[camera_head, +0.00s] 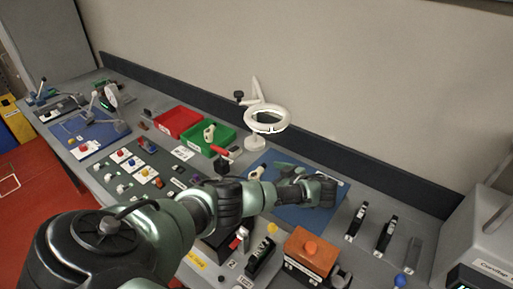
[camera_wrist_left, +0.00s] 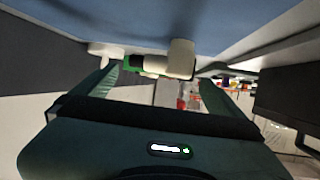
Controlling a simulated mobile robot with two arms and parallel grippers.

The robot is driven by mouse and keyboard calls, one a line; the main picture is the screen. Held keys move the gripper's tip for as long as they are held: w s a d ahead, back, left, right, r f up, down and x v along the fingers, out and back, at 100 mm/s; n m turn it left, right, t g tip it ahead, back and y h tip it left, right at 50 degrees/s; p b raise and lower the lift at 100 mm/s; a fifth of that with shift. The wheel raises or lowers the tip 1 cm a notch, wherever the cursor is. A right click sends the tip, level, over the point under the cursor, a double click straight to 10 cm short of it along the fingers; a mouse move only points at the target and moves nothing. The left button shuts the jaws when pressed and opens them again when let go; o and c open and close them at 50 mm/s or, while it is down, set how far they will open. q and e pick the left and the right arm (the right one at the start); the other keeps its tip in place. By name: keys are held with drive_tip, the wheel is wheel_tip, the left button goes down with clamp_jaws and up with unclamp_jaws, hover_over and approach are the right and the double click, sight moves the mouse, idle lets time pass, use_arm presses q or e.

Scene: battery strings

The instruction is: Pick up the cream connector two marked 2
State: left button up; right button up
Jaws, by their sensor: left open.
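A small cream connector (camera_head: 257,173) stands on the left part of the blue mat (camera_head: 292,214), below the ring lamp; no number is readable on it. A cream piece (camera_wrist_left: 181,58), which looks like the same connector, shows ahead of and between my fingers in the left wrist view. My left gripper (camera_head: 279,172) reaches over the blue mat, its fingers pointing left toward the connector. In the left wrist view my left gripper (camera_wrist_left: 158,84) is open and grips nothing. Another cream piece (camera_head: 209,133) sits in the green tray (camera_head: 224,144). My right gripper is not in view.
A white ring lamp (camera_head: 266,119) stands just behind the connector. A red tray (camera_head: 178,122) lies beside the green one. An orange-topped box (camera_head: 311,250) and black tools (camera_head: 357,221) stand in front and right of the mat. The mat's right part is bare.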

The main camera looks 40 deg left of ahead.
sight(259, 171)
use_arm(q)
drive_tip(key=shift+b+x, duration=0.4)
drive_tip(key=shift+x, duration=1.2)
drive_tip(key=shift+r, duration=0.1)
drive_tip(key=c, duration=1.4)
